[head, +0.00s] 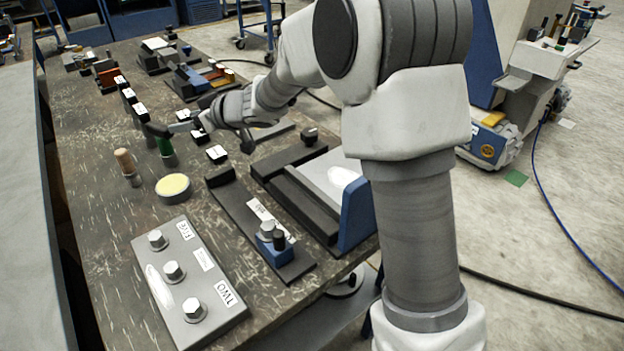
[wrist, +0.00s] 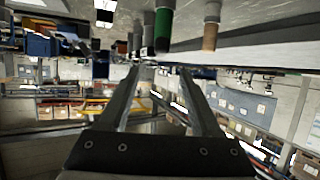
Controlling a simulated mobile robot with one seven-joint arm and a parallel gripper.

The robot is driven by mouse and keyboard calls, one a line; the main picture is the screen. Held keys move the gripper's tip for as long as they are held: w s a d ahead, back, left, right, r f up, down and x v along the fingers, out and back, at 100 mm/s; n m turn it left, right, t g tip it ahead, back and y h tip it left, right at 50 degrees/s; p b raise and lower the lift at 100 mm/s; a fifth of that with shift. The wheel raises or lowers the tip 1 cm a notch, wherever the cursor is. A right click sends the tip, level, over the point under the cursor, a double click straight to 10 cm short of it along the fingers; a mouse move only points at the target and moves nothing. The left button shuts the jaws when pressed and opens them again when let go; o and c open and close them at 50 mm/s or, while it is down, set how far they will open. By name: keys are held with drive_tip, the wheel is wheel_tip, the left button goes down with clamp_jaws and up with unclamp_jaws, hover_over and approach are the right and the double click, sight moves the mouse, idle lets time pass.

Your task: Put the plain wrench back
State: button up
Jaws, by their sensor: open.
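My gripper (head: 168,128) reaches left over the dark workbench, its fingers close to a green-handled upright piece (head: 165,146). In the wrist view my gripper (wrist: 160,71) shows two long fingers spread apart with nothing between them. That view appears upside down, with the green piece (wrist: 163,28) and a wooden-handled piece (wrist: 210,32) beyond the fingertips. The wooden-handled piece (head: 126,165) stands nearer the front in the head view. I cannot tell whether the gripper touches the green piece. I cannot make out the plain wrench in either view.
A grey plate (head: 210,262) with three hex bolts, marked FIVE and TWO, lies at the front. A round yellow-topped tin (head: 174,187) is behind it. A black tray (head: 232,208) with a blue block (head: 272,246) lies right. Several labelled blocks line the left; bare bench (head: 90,200) shows front left.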

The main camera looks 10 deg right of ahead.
drive_tip(key=s+d+r+m+t+h, duration=0.35)
drive_tip(key=d+r+h, duration=0.4)
drive_tip(key=d, duration=0.65)
drive_tip(key=s+d+r+m+g+h, duration=0.1)
drive_tip(key=s+d+r+m+h, duration=0.2)
drive_tip(key=s+d, duration=0.55)
drive_tip(key=s+d+f+m+g, duration=0.1)
drive_tip(key=s+f+g, duration=0.2)
drive_tip(key=s, duration=0.9)
drive_tip(key=s+d+f+m+g, duration=0.1)
drive_tip(key=s+f, duration=0.4)
drive_tip(key=s, duration=0.8)
drive_tip(key=shift+d+m+g, duration=0.15)
drive_tip(key=shift+m+g, duration=0.4)
drive_tip(key=shift+g, duration=0.4)
drive_tip(key=shift+r+y, duration=0.15)
drive_tip(key=shift+y, duration=0.1)
wheel_tip(320, 180, up, 18)
drive_tip(key=p, duration=1.8)
